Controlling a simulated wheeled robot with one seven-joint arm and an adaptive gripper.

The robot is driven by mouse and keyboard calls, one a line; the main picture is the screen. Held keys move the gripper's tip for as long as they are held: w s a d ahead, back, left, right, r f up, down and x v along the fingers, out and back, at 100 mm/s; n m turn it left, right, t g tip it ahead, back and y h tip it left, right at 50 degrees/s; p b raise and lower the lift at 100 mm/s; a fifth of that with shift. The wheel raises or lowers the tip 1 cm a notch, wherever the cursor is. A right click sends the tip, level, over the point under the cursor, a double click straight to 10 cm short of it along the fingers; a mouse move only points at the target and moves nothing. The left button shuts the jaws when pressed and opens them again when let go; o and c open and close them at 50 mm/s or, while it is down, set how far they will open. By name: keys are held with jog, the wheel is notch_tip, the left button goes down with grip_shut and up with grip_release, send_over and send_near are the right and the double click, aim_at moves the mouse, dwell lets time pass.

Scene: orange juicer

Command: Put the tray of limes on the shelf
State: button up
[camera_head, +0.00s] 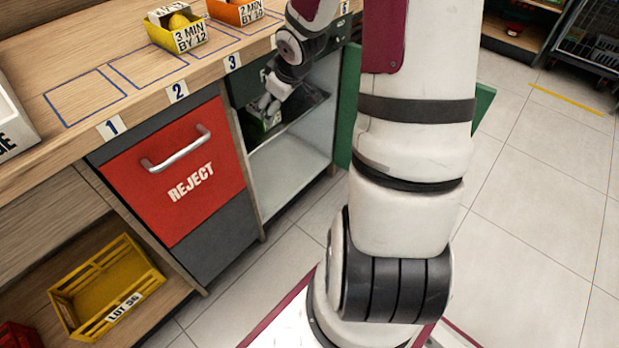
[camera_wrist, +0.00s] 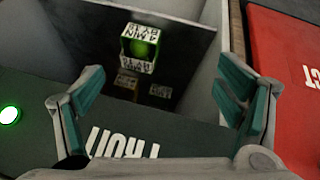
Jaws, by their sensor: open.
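The small green tray of limes (camera_head: 262,123) sits on the dark shelf (camera_head: 301,103) inside the open cabinet compartment. In the wrist view the tray (camera_wrist: 152,66) shows white labels on its sides and a green lime (camera_wrist: 142,48) inside. My gripper (camera_head: 268,100) reaches into the compartment close to the tray and partly covers it in the head view. In the wrist view my gripper (camera_wrist: 160,98) is open, its fingers spread wide to left and right. The tray lies beyond them, between their lines, with no contact visible.
A red REJECT drawer (camera_head: 176,172) is left of the compartment. A green panel (camera_wrist: 130,130) with white lettering lies near the fingers. A yellow tray (camera_head: 176,32) and an orange tray (camera_head: 236,11) stand on the counter. A yellow crate (camera_head: 108,288) sits low at left.

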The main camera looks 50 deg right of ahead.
jog(key=s+a+r+m+g+h, duration=0.15)
jog(key=s+a+r+g, duration=0.25)
jog(key=s+a+r, duration=0.9)
jog(key=s+a+r+y, duration=0.1)
jog(key=s+a, duration=0.2)
jog(key=s, duration=0.3)
jog(key=s+a+r+g+y, duration=0.1)
jog(key=s+a+r, duration=0.1)
jog(key=s+a, duration=0.2)
jog(key=s+a+r+y, duration=0.1)
jog(key=s+a+r, duration=0.1)
jog(key=s, duration=0.7)
jog(key=shift+s+a+m+g, duration=0.3)
jog(key=shift+s+a+m, duration=0.1)
jog(key=shift+a, duration=0.5)
notch_tip(320, 180, up, 27)
jog(key=t+p, duration=0.3)
jog(key=p, duration=2.2)
jog(key=shift+d+t, duration=0.25)
jog(key=shift+t, duration=0.15)
